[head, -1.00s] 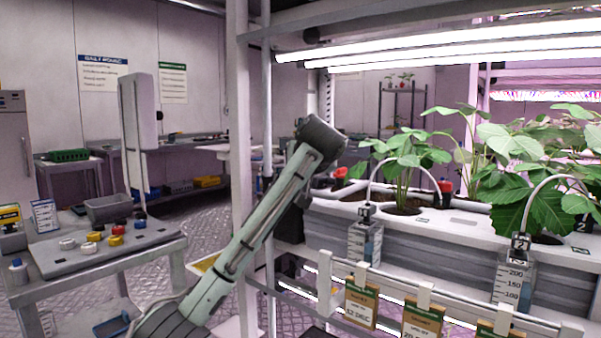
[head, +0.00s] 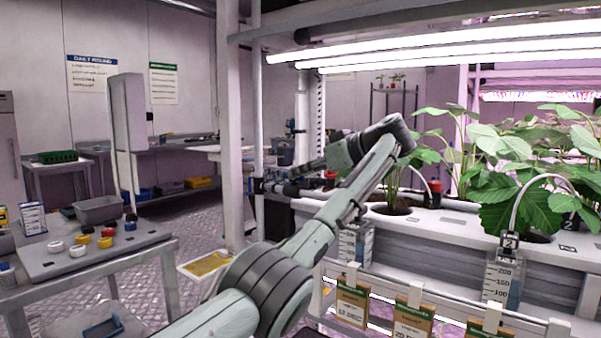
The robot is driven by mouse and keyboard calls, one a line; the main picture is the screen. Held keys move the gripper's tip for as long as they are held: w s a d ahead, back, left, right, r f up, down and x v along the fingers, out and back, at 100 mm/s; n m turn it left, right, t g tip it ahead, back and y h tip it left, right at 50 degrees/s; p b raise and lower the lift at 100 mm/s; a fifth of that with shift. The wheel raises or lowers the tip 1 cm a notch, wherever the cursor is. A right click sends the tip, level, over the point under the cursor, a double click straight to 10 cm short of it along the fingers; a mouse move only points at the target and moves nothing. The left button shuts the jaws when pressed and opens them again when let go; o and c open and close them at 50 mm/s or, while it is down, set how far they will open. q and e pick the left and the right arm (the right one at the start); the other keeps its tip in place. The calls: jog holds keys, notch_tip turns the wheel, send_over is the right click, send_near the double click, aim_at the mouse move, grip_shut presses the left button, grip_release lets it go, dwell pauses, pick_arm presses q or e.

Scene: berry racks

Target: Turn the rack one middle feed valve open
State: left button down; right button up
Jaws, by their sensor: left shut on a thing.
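My left arm rises from the bottom of the head view, bends in front of the plants and reaches back left. My left gripper (head: 270,187) is at its far end, small and dark, beside the white front post of the rack. It is shut on the middle feed valve (head: 258,186) at the post. The handle is mostly covered by the fingers, so its angle cannot be read. My right gripper is not in view.
A white planter trough (head: 450,222) with leafy plants and measuring bottles stands on the right, partly behind my arm. Tags (head: 408,318) hang on the front rail. A bench (head: 90,252) with coloured caps is at the left.

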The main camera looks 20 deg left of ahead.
pick_arm(q)
jog(key=shift+w+f+n+g, duration=0.1)
jog(key=shift+f+n+g, duration=0.05)
jog(key=shift+n+g, duration=0.4)
dwell(0.4)
jog(key=c, duration=1.6)
grip_release()
jog(key=shift+o, duration=0.2)
jog(key=v, duration=0.6)
jog(key=shift+v, duration=0.8)
